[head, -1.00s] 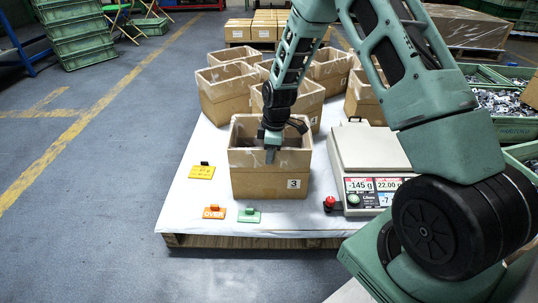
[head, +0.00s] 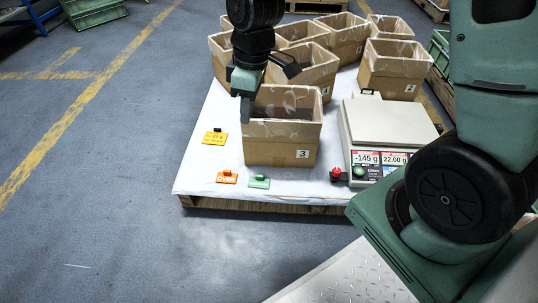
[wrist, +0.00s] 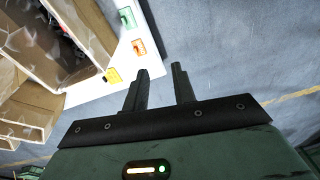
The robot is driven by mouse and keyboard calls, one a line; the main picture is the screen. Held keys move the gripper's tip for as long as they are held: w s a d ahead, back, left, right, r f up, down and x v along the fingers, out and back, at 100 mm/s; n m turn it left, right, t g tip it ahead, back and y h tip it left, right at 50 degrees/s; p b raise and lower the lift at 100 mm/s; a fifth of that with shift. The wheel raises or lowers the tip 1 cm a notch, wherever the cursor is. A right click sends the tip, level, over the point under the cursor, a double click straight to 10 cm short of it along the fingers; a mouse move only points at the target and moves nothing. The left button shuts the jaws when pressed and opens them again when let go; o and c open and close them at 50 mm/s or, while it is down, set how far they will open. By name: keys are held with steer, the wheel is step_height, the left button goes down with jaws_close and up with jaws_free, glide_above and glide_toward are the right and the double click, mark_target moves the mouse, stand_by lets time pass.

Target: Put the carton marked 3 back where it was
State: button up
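The carton marked 3 (head: 280,155) is an open-topped brown box. It stands upright at the front of the white-covered pallet (head: 205,178), left of the scale. My gripper (head: 246,118) hangs at its upper left edge in the head view; I cannot tell there whether it touches. In the wrist view my gripper (wrist: 160,68) has its two fingers apart with nothing between them. An open carton, probably the same one, lies to the upper left (wrist: 90,28), with dark contents, clear of the fingers.
Several other open cartons (head: 395,70) stand behind. The scale (head: 390,122) is close on the right, with a red button (head: 336,173). A yellow card (head: 214,138), an orange card (head: 227,178) and a green card (head: 259,182) lie left and in front.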

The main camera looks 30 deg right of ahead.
steer(key=s+a+r+m, duration=0.1)
steer(key=s+a+r, duration=0.2)
steer(key=s, duration=0.7)
steer(key=s+a+r+m, duration=0.1)
steer(key=s+a+r, duration=0.2)
steer(key=s, duration=0.8)
steer(key=shift+a+h, duration=0.4)
steer(key=shift+a, duration=0.25)
step_height(320, 180, up, 40)
steer(key=p, duration=3.9)
steer(key=shift+p, duration=0.35)
steer(key=shift+f, duration=0.1)
